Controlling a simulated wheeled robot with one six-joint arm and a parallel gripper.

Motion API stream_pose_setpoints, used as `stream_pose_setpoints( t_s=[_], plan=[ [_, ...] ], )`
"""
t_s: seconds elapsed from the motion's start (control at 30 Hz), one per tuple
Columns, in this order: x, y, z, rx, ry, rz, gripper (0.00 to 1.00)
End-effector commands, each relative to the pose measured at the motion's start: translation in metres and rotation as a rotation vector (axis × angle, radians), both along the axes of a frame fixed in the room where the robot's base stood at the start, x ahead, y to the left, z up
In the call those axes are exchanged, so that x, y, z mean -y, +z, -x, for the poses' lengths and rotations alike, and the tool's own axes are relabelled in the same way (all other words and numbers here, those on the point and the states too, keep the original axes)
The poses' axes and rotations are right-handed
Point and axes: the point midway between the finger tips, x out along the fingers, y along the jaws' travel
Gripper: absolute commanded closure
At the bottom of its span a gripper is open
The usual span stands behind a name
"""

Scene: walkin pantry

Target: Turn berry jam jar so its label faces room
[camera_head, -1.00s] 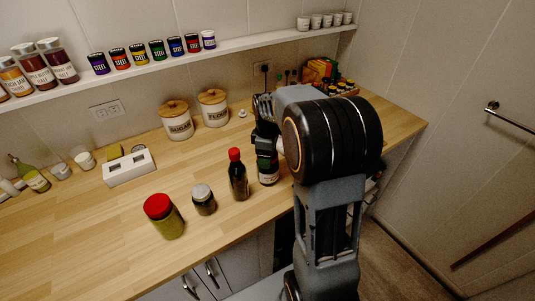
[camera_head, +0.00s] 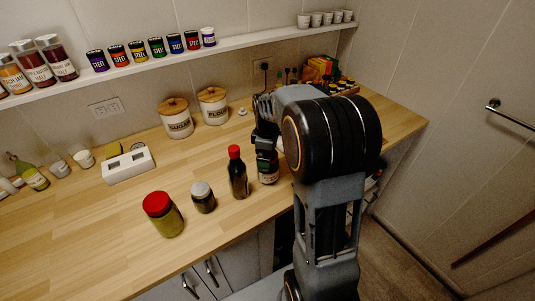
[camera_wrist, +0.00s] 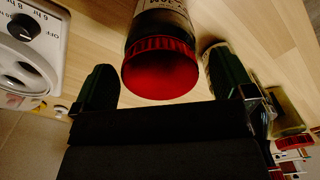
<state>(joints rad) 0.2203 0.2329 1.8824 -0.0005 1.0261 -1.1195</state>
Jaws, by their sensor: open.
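A jar with a wide red lid (camera_wrist: 160,68) and a pale label with dark print shows in the wrist view, between the two fingers of my open gripper (camera_wrist: 163,80). Gaps show on both sides of the lid. Only an edge of the label is visible. In the head view my gripper (camera_head: 266,148) is over a dark jar with a white label (camera_head: 268,175) on the counter. My arm hides its lid and right side. It appears to be the same jar; its name cannot be read.
On the wooden counter (camera_head: 110,222), a dark red-capped bottle (camera_head: 238,178), a grey-lidded jar (camera_head: 203,198) and a red-lidded jar (camera_head: 163,215) stand left of my gripper. A white appliance with knobs (camera_wrist: 28,45) is left in the wrist view. Canisters (camera_head: 176,120) stand behind.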

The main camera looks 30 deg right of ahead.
Motion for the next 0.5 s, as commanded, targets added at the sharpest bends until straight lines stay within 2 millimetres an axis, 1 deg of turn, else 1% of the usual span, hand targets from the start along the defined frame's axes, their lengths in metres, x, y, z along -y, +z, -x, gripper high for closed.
stream_pose_setpoints(
  t_s=[0.13,0.27,0.37,0.5],
  plan=[
    [0.000,0.000,0.000,-0.002,0.000,0.000,0.00],
    [0.000,0.009,0.000,-0.001,0.000,-0.001,0.00],
    [0.000,0.026,0.000,0.003,0.000,0.001,0.00],
    [0.000,0.056,0.000,0.004,0.000,0.001,0.00]
  ],
)
